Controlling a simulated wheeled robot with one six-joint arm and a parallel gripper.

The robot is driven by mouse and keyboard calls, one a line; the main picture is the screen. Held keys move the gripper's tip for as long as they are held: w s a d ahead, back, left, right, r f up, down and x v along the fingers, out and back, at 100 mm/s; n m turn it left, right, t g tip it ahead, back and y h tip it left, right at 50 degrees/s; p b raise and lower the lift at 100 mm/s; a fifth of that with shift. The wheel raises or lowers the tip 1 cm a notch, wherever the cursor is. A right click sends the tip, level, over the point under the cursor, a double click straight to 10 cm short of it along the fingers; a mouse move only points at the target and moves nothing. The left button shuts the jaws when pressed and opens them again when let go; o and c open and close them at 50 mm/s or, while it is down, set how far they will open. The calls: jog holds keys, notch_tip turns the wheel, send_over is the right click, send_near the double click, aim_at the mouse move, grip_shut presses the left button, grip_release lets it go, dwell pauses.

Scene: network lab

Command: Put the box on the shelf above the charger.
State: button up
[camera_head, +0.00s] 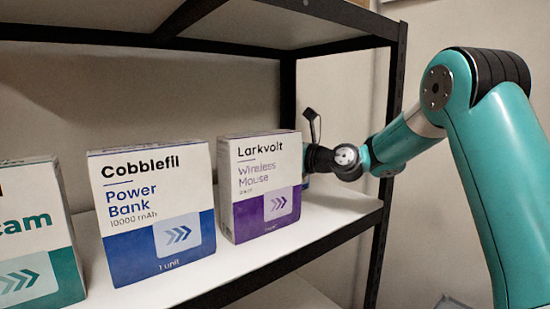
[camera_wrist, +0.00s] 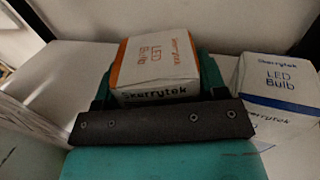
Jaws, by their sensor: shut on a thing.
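A small white box with orange edges, lettered Skurrytek LED Bulb (camera_wrist: 158,62), sits between the teal fingers of my gripper (camera_wrist: 160,85) in the wrist view. My gripper is shut on it. I cannot tell whether the box touches the shelf. In the head view my gripper (camera_head: 318,157) reaches in at the right end of the shelf, behind the Larkvolt Wireless Mouse box (camera_head: 262,185), which hides the fingers and the held box. I can make out no box labelled as a charger.
A blue-trimmed Skurrytek LED Bulb box (camera_wrist: 278,88) stands right of the held one. The Cobblefil Power Bank box (camera_head: 152,212) and a teal-and-white box (camera_head: 38,235) stand on the white shelf (camera_head: 335,215). A dark upright (camera_head: 392,120) and upper shelf (camera_head: 240,22) frame the space.

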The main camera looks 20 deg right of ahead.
jog(key=shift+d+f+p, duration=0.15)
jog(key=shift+f+p, duration=0.15)
jog(key=shift+f, duration=1.05)
jog(key=shift+f, duration=0.1)
jog(key=o, duration=0.7)
jog(key=shift+s+d, duration=0.15)
jog(key=shift+s, duration=0.05)
jog(key=b+v, duration=0.5)
jog(key=v, duration=0.5)
jog(key=shift+s+d, duration=0.2)
jog(key=shift+s, duration=0.1)
jog(key=shift+s+d, duration=0.25)
jog(key=shift+s, duration=0.1)
